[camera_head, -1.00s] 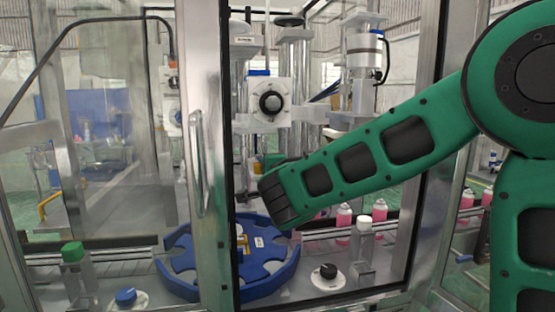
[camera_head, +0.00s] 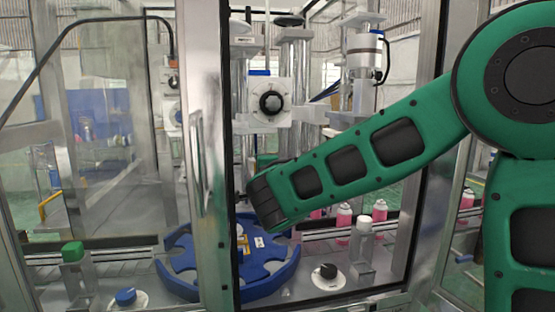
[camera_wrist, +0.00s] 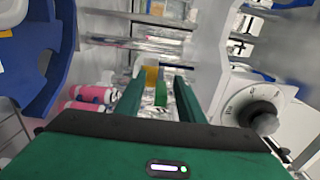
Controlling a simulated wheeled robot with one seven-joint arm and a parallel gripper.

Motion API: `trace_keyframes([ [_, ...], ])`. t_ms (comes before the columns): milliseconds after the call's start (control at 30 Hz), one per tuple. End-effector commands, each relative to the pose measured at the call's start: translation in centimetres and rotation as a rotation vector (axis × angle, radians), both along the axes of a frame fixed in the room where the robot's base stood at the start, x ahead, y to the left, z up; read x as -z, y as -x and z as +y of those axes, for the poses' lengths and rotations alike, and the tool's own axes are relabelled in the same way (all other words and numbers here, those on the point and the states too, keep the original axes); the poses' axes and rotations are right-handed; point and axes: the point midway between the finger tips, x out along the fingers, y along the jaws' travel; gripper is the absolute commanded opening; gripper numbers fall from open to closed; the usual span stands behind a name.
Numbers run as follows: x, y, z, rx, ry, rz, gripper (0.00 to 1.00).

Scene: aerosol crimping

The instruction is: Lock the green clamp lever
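A small green piece (camera_wrist: 161,92), likely the clamp lever, shows between my fingers in the wrist view, with a yellow-orange block (camera_wrist: 151,77) just beyond it. In the head view a green patch (camera_head: 265,160) shows just above my arm's end. My gripper (camera_wrist: 159,82) has two green fingers apart, one on each side of the green piece. I cannot tell whether either finger touches it. In the head view my arm and the door frame hide the gripper.
A metal door frame (camera_head: 205,130) stands left of my arm. A blue star wheel (camera_head: 270,285) lies below, near a black knob (camera_head: 328,271) and pink bottles (camera_head: 344,215). A white dial unit (camera_wrist: 255,105) stands close on the right in the wrist view.

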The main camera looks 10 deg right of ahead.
Motion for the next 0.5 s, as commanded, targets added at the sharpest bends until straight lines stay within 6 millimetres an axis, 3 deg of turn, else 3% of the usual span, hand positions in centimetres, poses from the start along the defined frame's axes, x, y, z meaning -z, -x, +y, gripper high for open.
trace_keyframes([
  [500,-0.15,0.27,-0.20,0.003,0.001,-0.003,0.34],
])
